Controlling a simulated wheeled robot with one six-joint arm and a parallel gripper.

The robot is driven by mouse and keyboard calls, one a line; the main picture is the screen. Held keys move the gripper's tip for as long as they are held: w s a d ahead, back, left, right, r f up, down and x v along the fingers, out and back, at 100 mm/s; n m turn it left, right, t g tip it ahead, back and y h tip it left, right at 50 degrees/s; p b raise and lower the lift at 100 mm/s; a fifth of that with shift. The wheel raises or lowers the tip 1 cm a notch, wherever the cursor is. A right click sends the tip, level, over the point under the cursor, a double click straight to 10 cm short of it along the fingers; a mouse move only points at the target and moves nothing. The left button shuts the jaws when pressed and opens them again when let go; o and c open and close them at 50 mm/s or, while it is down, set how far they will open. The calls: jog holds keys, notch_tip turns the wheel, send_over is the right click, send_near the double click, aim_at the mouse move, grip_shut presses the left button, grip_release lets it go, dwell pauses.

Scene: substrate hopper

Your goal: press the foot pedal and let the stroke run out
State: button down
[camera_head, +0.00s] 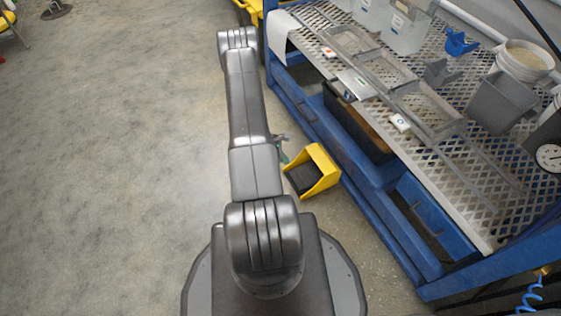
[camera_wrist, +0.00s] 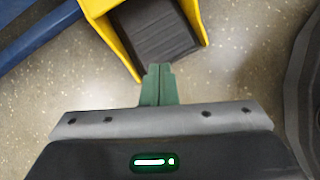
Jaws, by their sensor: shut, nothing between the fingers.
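The foot pedal has a yellow housing (camera_head: 327,166) with a dark ribbed plate (camera_head: 301,178) inside, and stands on the floor beside the blue bench. In the wrist view the dark plate (camera_wrist: 155,33) and yellow guard (camera_wrist: 112,42) fill the top middle. My gripper (camera_wrist: 159,68) has green fingers shut together with nothing between them. Its tips appear just short of the plate's near edge in that view; I cannot tell their height or whether they touch.
The blue bench (camera_head: 345,165) with a metal mesh top (camera_head: 470,185) runs along the pedal's right side. Grey bins (camera_head: 500,102) and white tubs stand on it. A dark bin (camera_head: 352,122) sits under it. Open concrete floor (camera_head: 110,170) lies to the left.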

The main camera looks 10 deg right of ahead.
jog(key=f, duration=0.2)
jog(key=b, duration=0.4)
send_near(302, 177)
jog(key=shift+x, duration=1.25)
jog(key=shift+w, duration=0.15)
jog(key=shift+f, duration=0.15)
jog(key=shift+b+x, duration=2.1)
jog(key=shift+x, duration=0.4)
jog(key=p+v, duration=0.4)
jog(key=v, duration=0.6)
jog(key=shift+d, duration=0.1)
